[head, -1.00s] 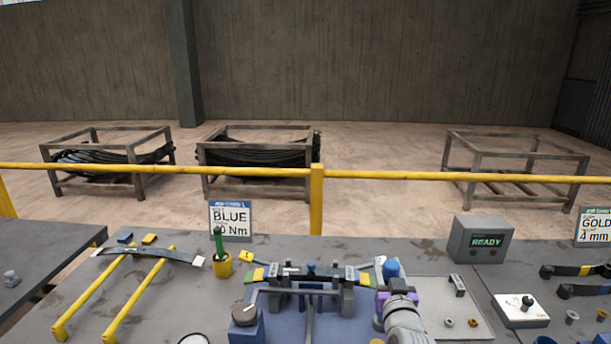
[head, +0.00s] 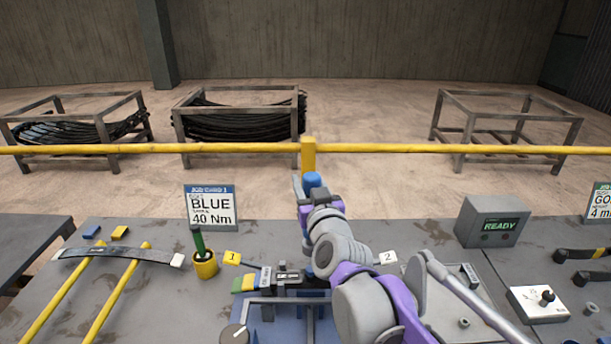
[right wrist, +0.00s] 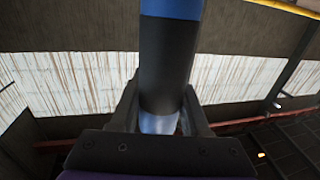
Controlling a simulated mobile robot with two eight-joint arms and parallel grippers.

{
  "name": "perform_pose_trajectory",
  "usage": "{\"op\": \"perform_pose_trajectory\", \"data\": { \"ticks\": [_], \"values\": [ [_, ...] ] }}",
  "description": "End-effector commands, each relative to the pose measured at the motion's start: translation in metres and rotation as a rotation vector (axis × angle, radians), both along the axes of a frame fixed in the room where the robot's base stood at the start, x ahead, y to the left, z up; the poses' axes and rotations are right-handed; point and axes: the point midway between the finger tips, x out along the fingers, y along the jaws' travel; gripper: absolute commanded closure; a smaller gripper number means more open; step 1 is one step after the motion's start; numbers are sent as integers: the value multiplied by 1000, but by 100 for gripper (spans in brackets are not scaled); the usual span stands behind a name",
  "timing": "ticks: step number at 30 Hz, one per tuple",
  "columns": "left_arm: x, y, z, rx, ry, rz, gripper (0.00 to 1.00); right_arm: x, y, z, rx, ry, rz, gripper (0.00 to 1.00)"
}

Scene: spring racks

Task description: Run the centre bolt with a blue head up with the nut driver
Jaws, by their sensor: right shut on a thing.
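My right gripper (head: 316,198) is shut on the nut driver, raised above the bench. The driver's blue end (head: 312,179) sticks up past the jaws. In the right wrist view, the driver (right wrist: 168,75) is a dark cylinder with a blue band and a pale metal part, upright between the fingers. The spring pack (head: 288,277) sits in the vise at the bench's middle. My right arm covers its centre and right side, so the centre bolt is hidden. My left gripper is not in view.
A card (head: 210,208) reads BLUE, 40 Nm. A yellow cup (head: 205,265) holds a green-handled tool. A leaf (head: 120,257) lies on yellow rails at left. A grey box (head: 492,220) shows READY. A dial (head: 234,335) stands at the front. A yellow railing runs behind the bench.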

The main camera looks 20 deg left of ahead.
Motion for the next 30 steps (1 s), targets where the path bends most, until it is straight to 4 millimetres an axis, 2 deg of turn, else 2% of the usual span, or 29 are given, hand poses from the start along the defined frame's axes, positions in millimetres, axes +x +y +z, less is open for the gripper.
{"op": "perform_pose_trajectory", "data": {
  "ticks": [14, 30],
  "values": [
    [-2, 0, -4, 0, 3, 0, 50, -1, -1, -1, 1, 0, -1, 100],
    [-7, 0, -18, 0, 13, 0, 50, 0, -1, -45, 0, -1, -1, 100]
  ]
}}
